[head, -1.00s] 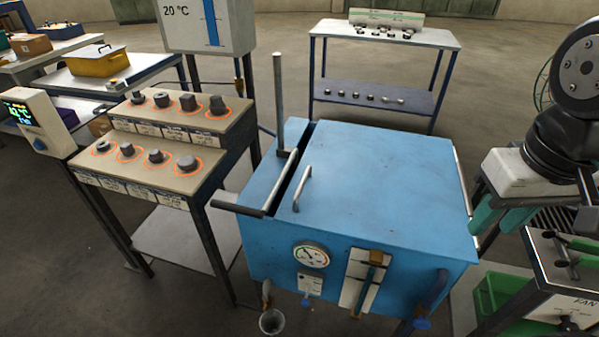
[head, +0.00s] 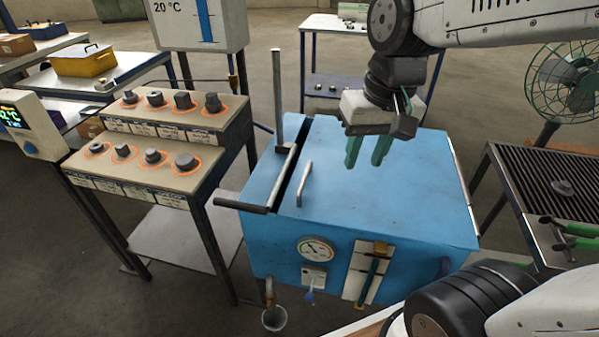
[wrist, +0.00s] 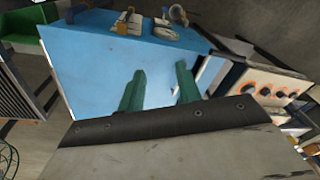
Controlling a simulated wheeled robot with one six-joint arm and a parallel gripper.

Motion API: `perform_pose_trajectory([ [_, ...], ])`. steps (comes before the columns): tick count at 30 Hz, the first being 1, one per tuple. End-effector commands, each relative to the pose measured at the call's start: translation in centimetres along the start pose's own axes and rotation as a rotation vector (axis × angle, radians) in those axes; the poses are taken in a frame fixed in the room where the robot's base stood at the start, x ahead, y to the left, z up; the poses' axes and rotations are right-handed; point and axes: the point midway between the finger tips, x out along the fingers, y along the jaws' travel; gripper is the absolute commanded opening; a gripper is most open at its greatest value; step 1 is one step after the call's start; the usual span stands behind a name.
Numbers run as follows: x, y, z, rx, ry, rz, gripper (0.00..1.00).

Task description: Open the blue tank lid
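The blue tank (head: 265,245) stands in the middle of the head view with its flat blue lid (head: 390,205) lying closed on top. A grey bar handle (head: 304,184) is fixed near the lid's left edge. My gripper (head: 367,152) hangs over the lid, to the right of the handle, with its two green fingers apart and nothing between them. In the wrist view, the green fingers (wrist: 158,85) show spread apart in front of the blue lid (wrist: 100,65). The lid handle is not clear in the wrist view.
A sloped stand with several knobbed parts (head: 155,157) is left of the tank. A vertical grey post (head: 278,95) and a dark-gripped lever (head: 240,206) are at the tank's left side. A grille table (head: 555,190) and a fan (head: 575,80) are at right.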

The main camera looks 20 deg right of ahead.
Motion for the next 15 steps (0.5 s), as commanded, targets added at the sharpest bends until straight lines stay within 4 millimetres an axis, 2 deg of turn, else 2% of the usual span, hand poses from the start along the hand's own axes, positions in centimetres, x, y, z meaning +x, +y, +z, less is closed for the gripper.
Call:
perform_pose_trajectory([
  [3,2.1,-0.8,-4.2,0.085,-0.017,-0.027,0.34],
  [9,6.8,-1.8,-10.8,0.236,-0.028,-0.065,0.34],
  [15,11.9,-2.3,-15.8,0.368,-0.036,-0.086,0.34],
])
